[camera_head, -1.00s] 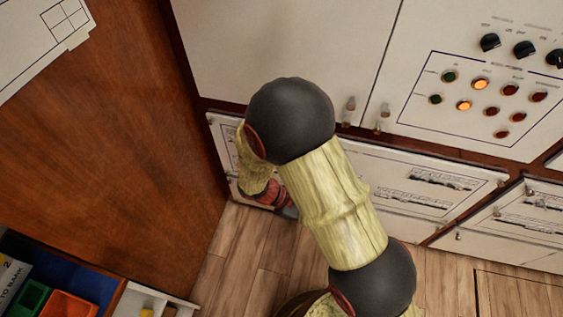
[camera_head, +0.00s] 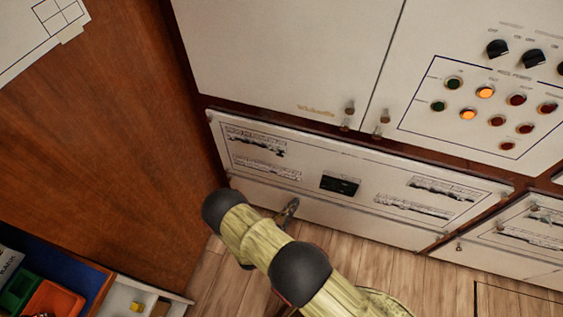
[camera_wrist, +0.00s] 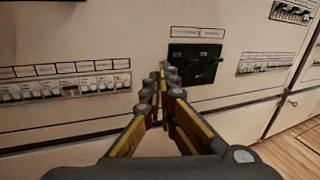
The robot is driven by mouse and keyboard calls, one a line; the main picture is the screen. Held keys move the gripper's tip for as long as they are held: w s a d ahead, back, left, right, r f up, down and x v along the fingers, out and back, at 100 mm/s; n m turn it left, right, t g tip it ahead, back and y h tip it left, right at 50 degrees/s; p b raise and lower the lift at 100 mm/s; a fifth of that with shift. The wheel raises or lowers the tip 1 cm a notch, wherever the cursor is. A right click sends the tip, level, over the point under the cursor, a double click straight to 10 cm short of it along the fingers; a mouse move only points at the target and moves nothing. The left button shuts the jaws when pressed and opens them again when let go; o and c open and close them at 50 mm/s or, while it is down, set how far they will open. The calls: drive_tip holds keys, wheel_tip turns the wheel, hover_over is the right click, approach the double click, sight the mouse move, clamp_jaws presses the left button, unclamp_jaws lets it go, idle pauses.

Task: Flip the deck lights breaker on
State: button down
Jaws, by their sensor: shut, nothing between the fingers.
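The low breaker panel (camera_head: 305,196) carries rows of small breakers, and the labels are too small to read, so I cannot tell which is deck lights. In the head view there are two rows on the left, an upper row (camera_head: 255,139) and a lower row (camera_head: 267,168). The wrist view shows a left breaker row (camera_wrist: 65,88) of mostly white toggles; one near its middle looks darker. My gripper (camera_wrist: 160,76) is shut and empty, in front of the panel between that row and a dark display block (camera_wrist: 195,63). In the head view my gripper (camera_head: 291,207) is by the panel's lower edge.
More breaker rows (camera_head: 445,188) sit on the panel's right side. A wooden wall (camera_head: 120,130) stands close on the left. An upper panel with knobs and lamps (camera_head: 490,105) is at the right. Open drawers with coloured bins (camera_head: 50,300) are at lower left; wooden floor lies below.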

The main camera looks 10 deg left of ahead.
sight(280, 155)
drive_tip(key=w+a+r+n+t+y, duration=0.1)
drive_tip(key=a+r+t+y, duration=0.1)
drive_tip(key=a, duration=0.3)
drive_tip(key=w+a+r+n+t+y, duration=0.2)
drive_tip(key=a+y, duration=0.2)
drive_tip(key=a, duration=0.1)
drive_tip(key=shift+w+a+r, duration=0.2)
drive_tip(key=shift+w+r, duration=0.1)
drive_tip(key=b+x, duration=0.2)
drive_tip(key=x, duration=0.8)
